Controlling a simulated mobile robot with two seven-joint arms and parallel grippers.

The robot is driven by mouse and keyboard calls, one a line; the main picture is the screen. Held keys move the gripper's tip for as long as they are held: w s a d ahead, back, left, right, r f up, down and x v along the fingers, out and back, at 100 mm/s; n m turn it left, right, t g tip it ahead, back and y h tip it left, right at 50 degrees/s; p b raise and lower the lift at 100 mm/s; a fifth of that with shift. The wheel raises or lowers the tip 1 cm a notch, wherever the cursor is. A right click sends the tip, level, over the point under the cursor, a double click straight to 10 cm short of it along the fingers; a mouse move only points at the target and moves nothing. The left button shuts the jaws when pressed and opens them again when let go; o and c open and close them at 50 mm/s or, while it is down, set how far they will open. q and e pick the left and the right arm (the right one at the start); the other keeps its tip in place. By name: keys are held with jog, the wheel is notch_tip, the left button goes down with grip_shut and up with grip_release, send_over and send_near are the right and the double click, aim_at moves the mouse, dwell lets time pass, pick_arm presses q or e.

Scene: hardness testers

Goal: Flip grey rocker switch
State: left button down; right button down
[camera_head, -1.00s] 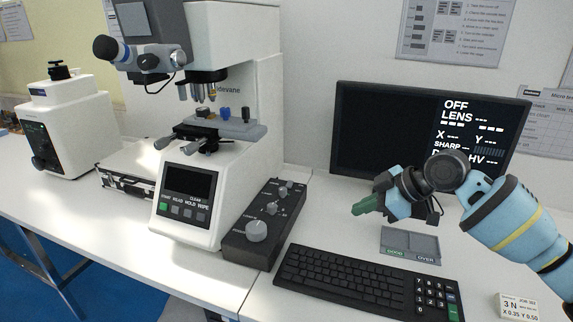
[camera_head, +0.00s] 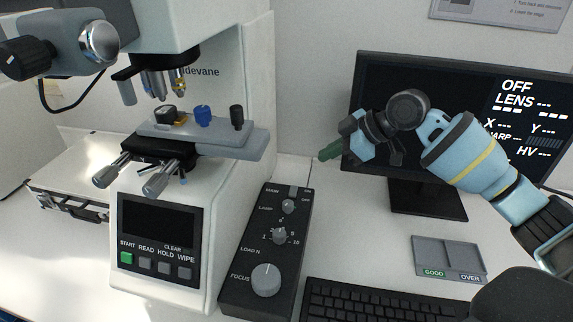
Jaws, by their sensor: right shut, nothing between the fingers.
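The grey rocker switch (camera_head: 293,191) is small and sits at the far end of the black control box (camera_head: 262,238), between the MAINS and ON/OFF labels. Its exact tilt is too small to tell. My right gripper (camera_head: 329,152) has green fingertips, is shut and empty, and points left. In the picture it is above and to the right of the switch, apart from it, in front of the monitor's left edge. My left gripper is out of view.
The white microscope tester (camera_head: 190,220) stands left of the control box, its stage (camera_head: 245,143) jutting toward it. The monitor (camera_head: 425,190) stands behind my right arm. A keyboard (camera_head: 375,303) and grey two-part tray (camera_head: 449,258) lie at front right. White table shows between box and tray.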

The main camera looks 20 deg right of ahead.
send_over(293, 192)
jog(key=d, duration=0.1)
notch_tip(293, 192, down, 7)
jog(key=shift+w+d+r, duration=0.1)
jog(key=shift+d+r, duration=0.05)
notch_tip(293, 192, down, 2)
jog(key=shift+w+d+f, duration=0.15)
jog(key=shift+f, duration=0.1)
jog(key=shift+d+f, duration=0.1)
jog(key=shift+f, duration=0.55)
jog(key=shift+w, duration=0.1)
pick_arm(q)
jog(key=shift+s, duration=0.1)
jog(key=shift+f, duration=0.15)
pick_arm(e)
jog(key=shift+f, duration=0.15)
